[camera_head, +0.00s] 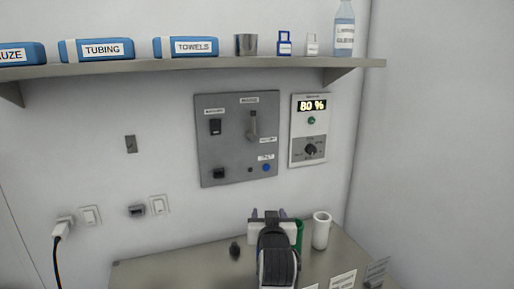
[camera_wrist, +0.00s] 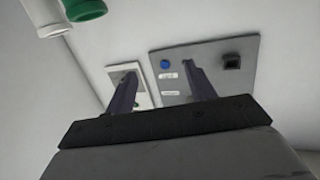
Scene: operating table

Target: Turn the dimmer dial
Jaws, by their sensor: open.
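The dimmer dial (camera_head: 311,150) is a dark round knob low on a white wall panel (camera_head: 297,128). Above it, the panel's display (camera_head: 312,106) reads 80 %, with a green button between them. My gripper (camera_head: 269,213) is open and empty, lower and to the left of the dial, above the counter and apart from the panel. In the wrist view the open fingers (camera_wrist: 160,70) point toward the wall. The white panel (camera_wrist: 140,98) shows there behind one finger, which hides part of it; I cannot make out the dial clearly.
A grey switch panel (camera_head: 220,150) with a lever is left of the white panel. A shelf (camera_head: 130,67) with labelled boxes and a bottle runs above. A white cup (camera_head: 321,231) and a green cup (camera_head: 299,234) stand on the counter (camera_head: 190,270) beside my gripper.

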